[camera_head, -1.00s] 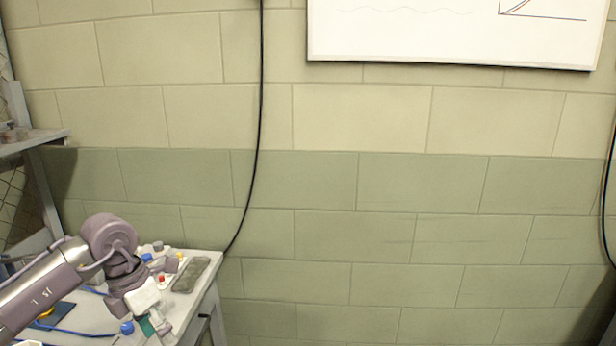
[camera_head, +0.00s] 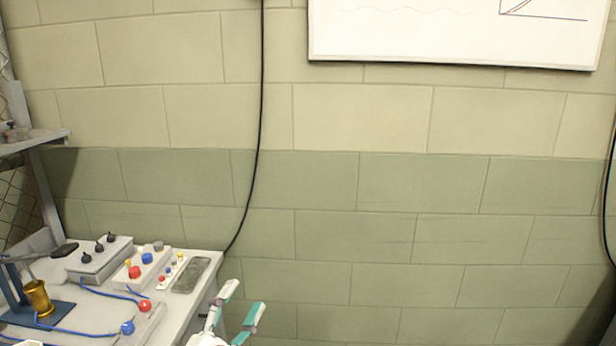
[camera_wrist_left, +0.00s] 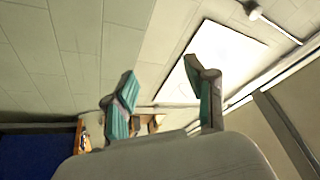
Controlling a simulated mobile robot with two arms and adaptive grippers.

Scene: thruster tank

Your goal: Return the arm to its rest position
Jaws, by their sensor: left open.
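My left gripper (camera_head: 238,308) shows at the bottom of the head view, just right of the bench's front corner. Its two teal and white fingers point up and stand apart, with nothing between them. In the left wrist view the same open fingers (camera_wrist_left: 165,102) are seen against the wall and a whiteboard, with no object held. Most of the left arm is below the head view's edge. My right gripper is in neither view.
A white bench (camera_head: 90,300) at lower left carries control boxes with knobs (camera_head: 100,258), a grey pad (camera_head: 191,275), a brass cup (camera_head: 38,298) and blue cables. A shelf (camera_head: 35,142) stands above it. A black cable (camera_head: 258,130) hangs on the wall. The whiteboard (camera_head: 450,35) is high up.

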